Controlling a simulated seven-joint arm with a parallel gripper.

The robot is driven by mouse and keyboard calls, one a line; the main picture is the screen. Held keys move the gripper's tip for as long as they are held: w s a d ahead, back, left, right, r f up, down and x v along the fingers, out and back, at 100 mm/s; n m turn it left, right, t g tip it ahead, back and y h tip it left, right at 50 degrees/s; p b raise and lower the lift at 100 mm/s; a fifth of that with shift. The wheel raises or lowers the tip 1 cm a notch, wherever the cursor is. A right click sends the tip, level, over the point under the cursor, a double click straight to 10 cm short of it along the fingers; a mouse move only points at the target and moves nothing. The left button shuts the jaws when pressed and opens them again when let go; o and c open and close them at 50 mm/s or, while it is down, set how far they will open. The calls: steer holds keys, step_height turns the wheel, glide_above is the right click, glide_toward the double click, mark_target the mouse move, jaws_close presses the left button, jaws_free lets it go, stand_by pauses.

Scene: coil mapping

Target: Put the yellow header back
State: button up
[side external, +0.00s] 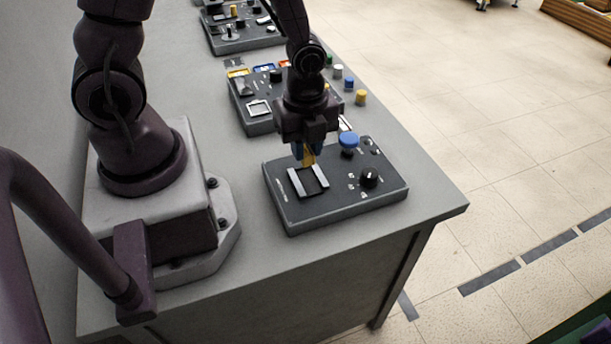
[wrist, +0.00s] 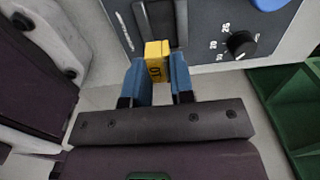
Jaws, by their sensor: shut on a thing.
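My gripper (wrist: 159,85) is shut on the yellow header (wrist: 155,58), which sits between its blue fingertips and carries dark markings. In the side external view the yellow header (side external: 308,156) shows below my gripper (side external: 307,150), at the far end of a slot with two pale rails (side external: 308,181) on the nearest dark grey panel box (side external: 380,200). In the wrist view the dark slot (wrist: 160,22) lies just beyond the header. I cannot tell whether the header touches the box. Its lower end is partly hidden.
The nearest box carries a blue knob (side external: 348,141) and a black dial (side external: 369,178). A second box (side external: 256,124) stands behind, with several coloured pegs, including a yellow one (side external: 361,97), to its right. The bench (side external: 432,199) is clear to the right of the nearest box. A green bin (wrist: 290,115) shows at right in the wrist view.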

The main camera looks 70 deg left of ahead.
steer(key=a+n, duration=0.1)
steer(key=a, duration=0.1)
steer(key=a+n, duration=0.1)
steer(key=a, duration=0.2)
steer(key=s+a, duration=0.1)
steer(key=a, duration=0.2)
steer(key=shift+f+n, duration=0.35)
steer(key=shift+n, duration=0.05)
glide_above(271, 151)
steer(key=shift+f+m, duration=0.7)
steer(key=shift+f, duration=1.5)
steer(key=shift+f+m, duration=0.7)
steer(key=shift+f, duration=1.45)
steer(key=shift+f, duration=0.1)
steer(key=o, duration=0.9)
steer(key=shift+c, duration=0.2)
